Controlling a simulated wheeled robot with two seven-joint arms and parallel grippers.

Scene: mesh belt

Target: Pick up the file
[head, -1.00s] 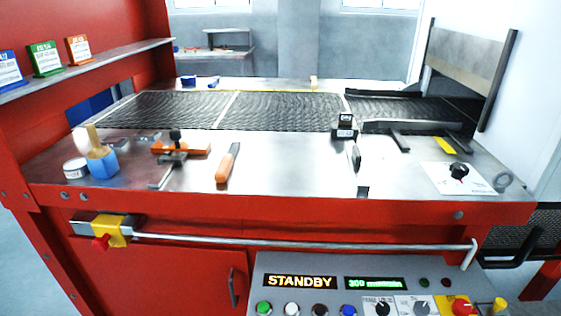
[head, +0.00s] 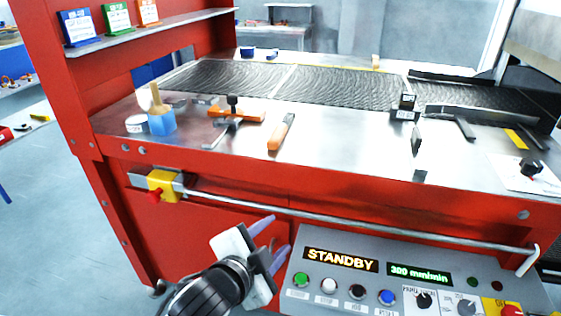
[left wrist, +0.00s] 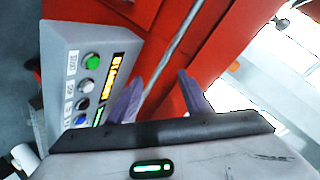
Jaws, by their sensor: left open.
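An orange-handled tool (head: 281,132), which looks like the file, lies on the metal worktop (head: 340,150) in the head view, with its long side pointing away from me. Its finer shape is too small to tell. My left gripper (head: 272,238) is open and empty, below the worktop and in front of the red cabinet, left of the control panel. Its two purple fingers also show in the left wrist view (left wrist: 160,85), with the control panel beside them and no tool between them. My right gripper is not in view.
An orange clamp-like tool (head: 236,114) and a blue cup with a brush (head: 161,122) lie left of the file. A metal rail (head: 350,222) runs along the front, above the control panel (head: 440,284). The worktop right of the file is mostly clear.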

